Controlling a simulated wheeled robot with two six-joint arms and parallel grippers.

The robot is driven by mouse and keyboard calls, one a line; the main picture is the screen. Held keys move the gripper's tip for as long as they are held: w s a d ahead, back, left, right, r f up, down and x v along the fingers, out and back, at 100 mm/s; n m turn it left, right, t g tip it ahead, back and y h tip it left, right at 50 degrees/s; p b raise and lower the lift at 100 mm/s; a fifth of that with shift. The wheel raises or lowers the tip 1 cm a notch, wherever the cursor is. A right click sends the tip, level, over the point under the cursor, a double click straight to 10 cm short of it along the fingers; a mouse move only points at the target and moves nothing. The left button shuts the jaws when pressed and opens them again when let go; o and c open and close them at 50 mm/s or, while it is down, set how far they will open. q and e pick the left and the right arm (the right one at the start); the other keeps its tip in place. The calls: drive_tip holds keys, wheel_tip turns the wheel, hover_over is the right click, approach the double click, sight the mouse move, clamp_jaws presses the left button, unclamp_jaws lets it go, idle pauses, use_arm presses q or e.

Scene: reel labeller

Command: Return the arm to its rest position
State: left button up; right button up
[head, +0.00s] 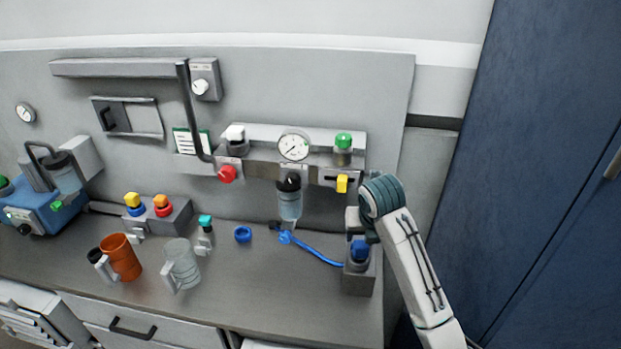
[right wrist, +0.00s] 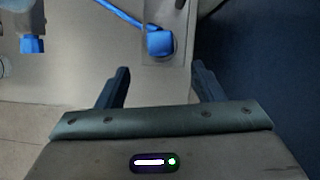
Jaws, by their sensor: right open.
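My right arm (head: 412,265) comes in from the lower right of the head view and reaches up over the right end of the bench. Its gripper is mostly hidden behind the wrist there. In the right wrist view my right gripper (right wrist: 160,84) is open, its two dark fingers apart with nothing between them. A blue knob (right wrist: 160,43) on a grey box lies beyond the fingertips, apart from them. The same blue knob (head: 360,250) shows just left of the arm in the head view. My left gripper is in neither view.
An orange mug (head: 123,258) and a clear jug (head: 183,266) stand left. A blue hose (head: 318,254) runs to the box. A blue cabinet (head: 545,170) is right.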

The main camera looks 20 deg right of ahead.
drive_tip(key=s+a+f+m, duration=0.2)
drive_tip(key=s+f+m, duration=0.2)
drive_tip(key=s+m, duration=0.55)
drive_tip(key=s+a+f+m+y, duration=0.1)
drive_tip(key=s+a+f+m, duration=0.3)
drive_tip(key=s+m, duration=0.6)
drive_tip(key=s+a+f+m, duration=0.1)
drive_tip(key=s+f+m, duration=0.4)
drive_tip(key=s+m, duration=0.5)
wheel_tip(320, 180, down, 36)
drive_tip(key=w+d+r+m+g+b, duration=0.1)
drive_tip(key=d+g+b, duration=0.1)
drive_tip(key=b, duration=0.4)
drive_tip(key=s+f+b, duration=0.2)
drive_tip(key=s+f, duration=0.7)
drive_tip(key=f, duration=0.4)
drive_tip(key=s+d+f+b, duration=0.1)
drive_tip(key=s+f+b, duration=0.2)
drive_tip(key=s+f, duration=0.6)
wheel_tip(320, 180, down, 4)
drive_tip(key=shift+s+d+f+g, duration=0.1)
drive_tip(key=shift+s+d+g, duration=0.2)
drive_tip(key=shift+g, duration=0.1)
